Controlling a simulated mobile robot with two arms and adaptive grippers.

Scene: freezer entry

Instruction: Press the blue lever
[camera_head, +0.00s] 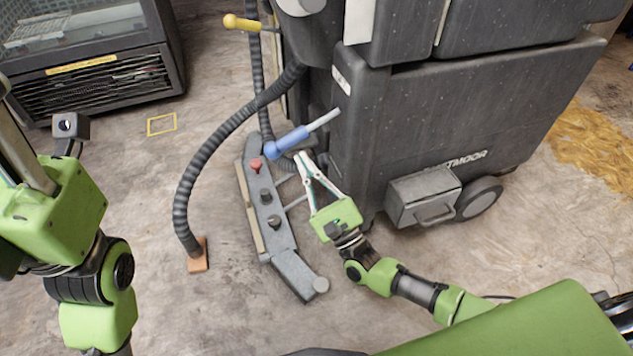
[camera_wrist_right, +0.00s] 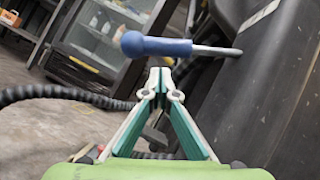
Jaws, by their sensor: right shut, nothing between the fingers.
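The blue lever (camera_head: 287,141) has a fat blue handle on a thin metal rod that runs up and right to the dark machine. It also shows in the right wrist view (camera_wrist_right: 155,45), straight past the fingertips. My right gripper (camera_head: 302,158) is shut and empty, its tips close to the lever on the near side. In the right wrist view its tips (camera_wrist_right: 160,75) appear just below the handle; I cannot tell if they touch. My left arm shows at the left of the head view, but its fingers are not visible.
The dark machine (camera_head: 430,110) stands right of the lever. A grey panel (camera_head: 268,205) with a red knob (camera_head: 255,165) and dark knobs lies below it. A ribbed hose (camera_head: 190,180) loops left. A yellow lever (camera_head: 242,23) is farther back. Floor at the left is open.

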